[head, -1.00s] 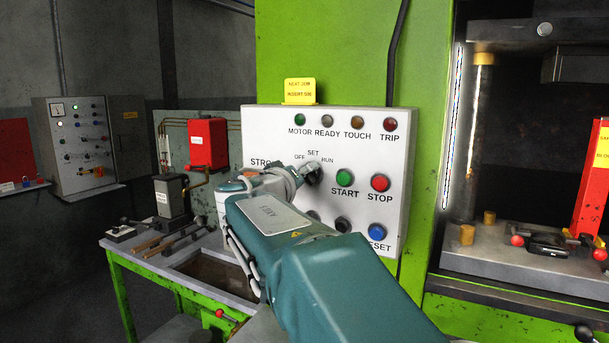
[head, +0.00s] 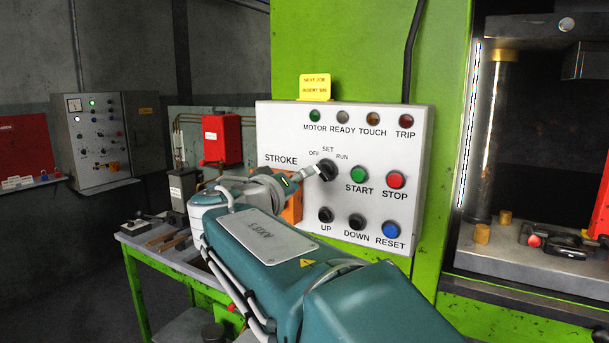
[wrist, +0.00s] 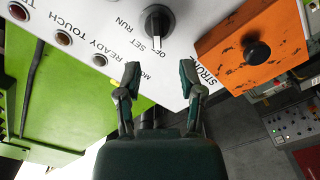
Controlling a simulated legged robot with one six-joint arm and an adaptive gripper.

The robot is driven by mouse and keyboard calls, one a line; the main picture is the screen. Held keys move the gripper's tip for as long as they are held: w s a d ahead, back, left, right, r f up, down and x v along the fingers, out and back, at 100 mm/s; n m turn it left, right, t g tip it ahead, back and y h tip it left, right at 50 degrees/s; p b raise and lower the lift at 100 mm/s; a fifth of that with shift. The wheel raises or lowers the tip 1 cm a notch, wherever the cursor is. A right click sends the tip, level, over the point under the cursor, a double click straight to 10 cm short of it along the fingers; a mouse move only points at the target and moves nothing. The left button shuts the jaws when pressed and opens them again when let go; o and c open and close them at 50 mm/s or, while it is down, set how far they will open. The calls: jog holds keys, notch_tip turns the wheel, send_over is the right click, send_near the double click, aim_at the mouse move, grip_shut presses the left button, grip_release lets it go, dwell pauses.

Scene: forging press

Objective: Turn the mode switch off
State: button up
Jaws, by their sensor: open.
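The mode switch (head: 326,170) is a round black knob on the white control panel (head: 276,125), below the labels OFF, SET and RUN. In the wrist view the knob (wrist: 158,25) is at the top, with a pale line along its grip, but I cannot tell for certain which label it points at. My gripper (wrist: 159,74) has its two fingers spread apart with nothing between them, and the knob lies beyond the fingertips. In the head view my gripper (head: 308,174) is just left of the knob, close to it; contact cannot be made out.
Green START (head: 359,174) and red STOP (head: 396,180) buttons are right of the knob. UP, DOWN and blue RESET (head: 391,230) are below. An orange box (wrist: 252,45) with a black knob is beside the panel. A green-framed bench (head: 138,290) stands at left.

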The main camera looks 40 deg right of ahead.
jog(key=v, duration=0.4)
jog(key=shift+s+a, duration=0.1)
jog(key=shift+a, duration=0.25)
jog(key=shift+f, duration=0.15)
jog(key=s+a+f+n+g+y, duration=0.15)
jog(key=s+f+y, duration=0.25)
jog(key=f, duration=0.4)
jog(key=s+a+f+n+y, duration=0.1)
jog(key=s+a+f+y, duration=0.3)
jog(key=f, duration=0.4)
jog(key=s+a+f+n+y, duration=0.1)
jog(key=s+a+f+y, duration=0.6)
jog(key=a+f, duration=0.3)
jog(key=shift+s+a+f+n+y, duration=0.25)
jog(key=shift+s+f+n+y, duration=0.2)
jog(key=shift+y, duration=0.35)
